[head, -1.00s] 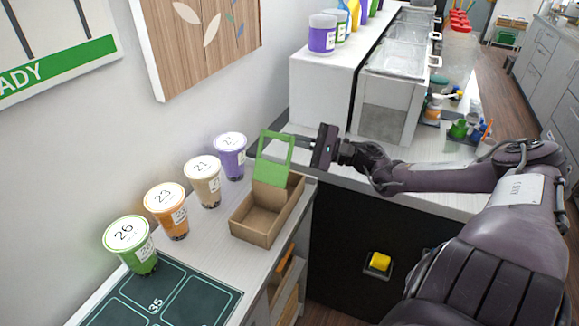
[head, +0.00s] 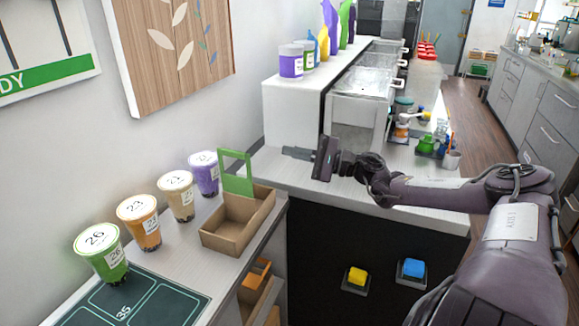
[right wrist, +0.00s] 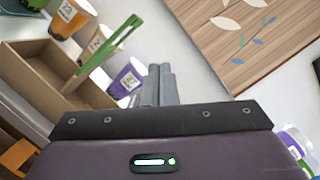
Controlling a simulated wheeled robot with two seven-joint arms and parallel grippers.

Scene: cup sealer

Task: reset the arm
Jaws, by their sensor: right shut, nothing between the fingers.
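My right gripper (head: 299,153) is shut and empty. It is held in the air to the right of the cardboard carrier (head: 238,226), above the back counter. Its closed fingers also show in the right wrist view (right wrist: 159,85), apart from the carrier and cups. My right arm reaches in from the right side of the head view. My left gripper is not in view.
The carrier has an upright green handle frame (head: 237,174). Sealed cups in green (head: 101,254), orange (head: 140,222), tan (head: 177,196) and purple (head: 205,174) stand along the wall. A white shelf unit (head: 290,127) stands behind the gripper.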

